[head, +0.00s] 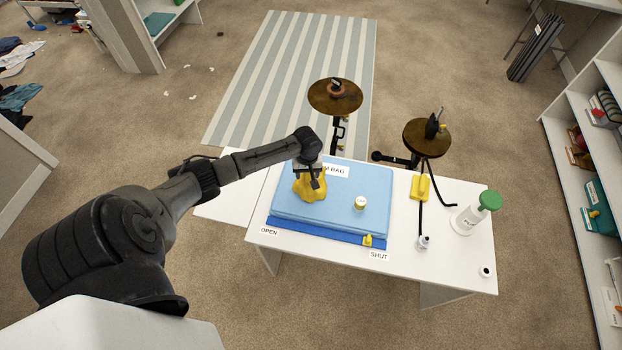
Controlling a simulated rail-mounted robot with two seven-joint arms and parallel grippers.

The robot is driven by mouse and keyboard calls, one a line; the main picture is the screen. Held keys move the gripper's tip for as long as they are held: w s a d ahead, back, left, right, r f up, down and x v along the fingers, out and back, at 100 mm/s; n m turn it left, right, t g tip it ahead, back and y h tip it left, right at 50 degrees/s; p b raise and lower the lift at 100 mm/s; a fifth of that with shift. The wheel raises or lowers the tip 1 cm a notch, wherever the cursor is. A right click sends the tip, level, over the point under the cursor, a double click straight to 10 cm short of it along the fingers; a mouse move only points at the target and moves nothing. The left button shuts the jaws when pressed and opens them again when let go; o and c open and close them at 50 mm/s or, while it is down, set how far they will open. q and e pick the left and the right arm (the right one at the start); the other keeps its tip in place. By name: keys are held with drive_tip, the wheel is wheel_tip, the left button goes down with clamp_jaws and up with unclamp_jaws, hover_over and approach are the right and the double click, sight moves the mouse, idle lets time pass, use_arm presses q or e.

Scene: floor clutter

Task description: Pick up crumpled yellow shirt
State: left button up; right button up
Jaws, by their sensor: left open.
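The crumpled yellow shirt (308,192) is a small bunched heap on the left part of the light blue bag (335,212) on the white table. My left arm reaches in from the left, and its gripper (313,181) is directly over the shirt, with its fingers at the shirt's top. The left gripper is open. The gripper hides the upper part of the shirt, and I cannot tell whether the fingers touch the cloth. My right gripper is not in view.
On the bag stands a small yellow-and-white jar (360,204). A yellow clip (367,240) sits at its front edge. On the table's right are a yellow tool (420,187) with a black hose and a green-topped bottle (477,212). Two round brown stands (335,96) are behind.

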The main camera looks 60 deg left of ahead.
use_arm(q)
drive_tip(key=shift+f, duration=1.5)
drive_tip(key=shift+c, duration=0.3)
clamp_jaws()
